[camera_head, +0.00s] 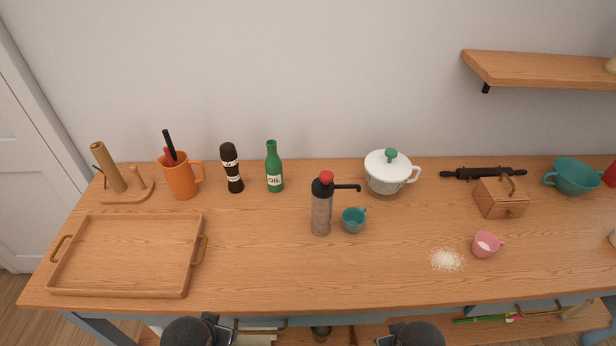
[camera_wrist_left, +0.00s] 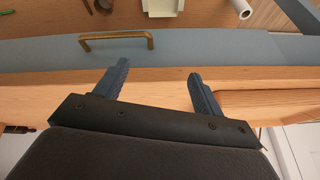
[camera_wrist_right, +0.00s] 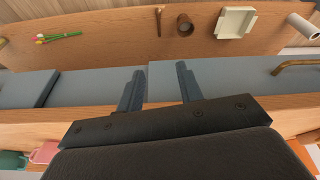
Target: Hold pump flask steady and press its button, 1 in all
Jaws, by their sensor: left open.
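The pump flask (camera_head: 321,211) stands upright on the counter near its middle, with a grey body, black top and black spout pointing right. Its red button (camera_head: 326,177) sits on top. A teal cup (camera_head: 353,220) stands below the spout, beside the flask. My left gripper (camera_wrist_left: 157,83) is open and empty at the counter's front edge, away from the flask. My right gripper (camera_wrist_right: 159,82) has its fingers apart with nothing between them, also at the front edge. In the head view both arms show only at the bottom, and their fingers are mostly out of view.
A wooden tray (camera_head: 70,289) lies at left. The orange mug (camera_head: 181,181), pepper mill (camera_head: 232,168) and oil bottle (camera_head: 274,168) stand behind left of the flask. A white pot (camera_head: 383,175) stands behind right. The counter in front of the flask is clear.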

